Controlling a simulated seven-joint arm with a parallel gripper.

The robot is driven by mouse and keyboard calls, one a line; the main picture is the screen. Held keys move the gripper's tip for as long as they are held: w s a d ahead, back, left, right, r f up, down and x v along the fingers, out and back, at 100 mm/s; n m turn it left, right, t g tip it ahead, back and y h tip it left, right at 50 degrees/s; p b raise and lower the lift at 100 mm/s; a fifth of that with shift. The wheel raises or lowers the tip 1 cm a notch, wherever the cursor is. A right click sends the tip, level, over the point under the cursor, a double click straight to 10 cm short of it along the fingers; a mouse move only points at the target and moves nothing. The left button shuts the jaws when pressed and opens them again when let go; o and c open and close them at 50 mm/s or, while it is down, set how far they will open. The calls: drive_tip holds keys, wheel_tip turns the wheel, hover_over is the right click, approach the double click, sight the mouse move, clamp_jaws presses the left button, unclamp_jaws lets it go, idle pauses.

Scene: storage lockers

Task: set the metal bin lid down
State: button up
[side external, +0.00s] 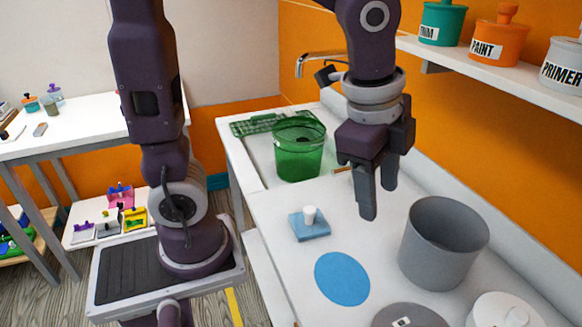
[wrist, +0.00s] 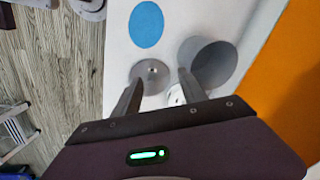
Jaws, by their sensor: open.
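The metal bin lid, a flat grey disc with a small centre handle, lies on the white counter at the bottom edge of the side external view (side external: 405,317), partly cut off. It also shows in the wrist view (wrist: 146,88), between my fingers in the picture. The open grey bin (side external: 443,245) stands behind it, also in the wrist view (wrist: 208,60). A flat blue disc (side external: 342,278) lies on the counter to the lid's left. My gripper (side external: 379,203) is open and empty, above the counter behind the blue disc and apart from the lid.
A white round lid or container (side external: 503,312) sits right of the metal lid. A blue square with a white knob (side external: 310,223) and a green bin (side external: 299,150) stand further back. A shelf of labelled pots (side external: 497,40) juts from the orange wall.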

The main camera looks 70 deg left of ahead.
drive_tip(key=s+a+r+n+t, duration=0.2)
drive_tip(key=s+a+n, duration=0.5)
drive_tip(key=s+n, duration=0.5)
drive_tip(key=shift+a+t, duration=0.25)
drive_tip(key=shift+t, duration=0.25)
